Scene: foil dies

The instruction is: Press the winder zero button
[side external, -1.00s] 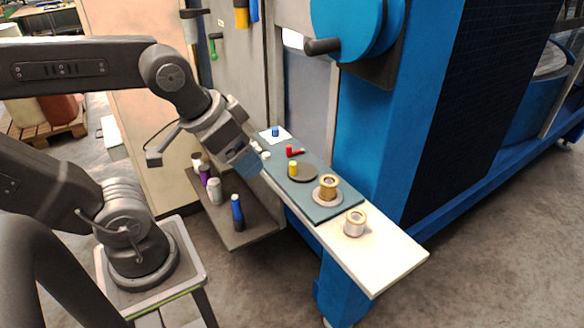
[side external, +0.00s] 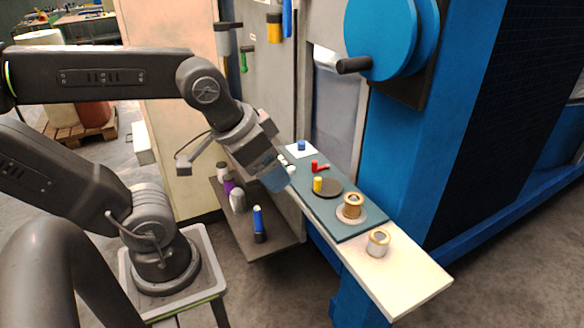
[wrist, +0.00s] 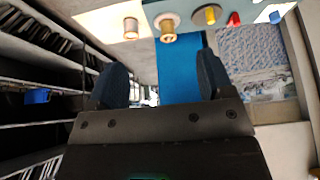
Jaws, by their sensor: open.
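My gripper (side external: 277,182) hangs beside the near left edge of the teal work plate (side external: 350,230), tilted downward, with nothing held. In the wrist view its two dark fingers stand wide apart (wrist: 160,80), with empty space between them. A blue knob or button (side external: 301,146) sits on a white square at the plate's far end; it also shows at the top right of the wrist view (wrist: 275,16). Small white round pieces (side external: 291,169) lie close to my gripper. I cannot tell by any label which piece is the winder zero button.
A lower shelf (side external: 262,235) holds several bottles. A blue machine with a crank (side external: 355,65) rises behind.

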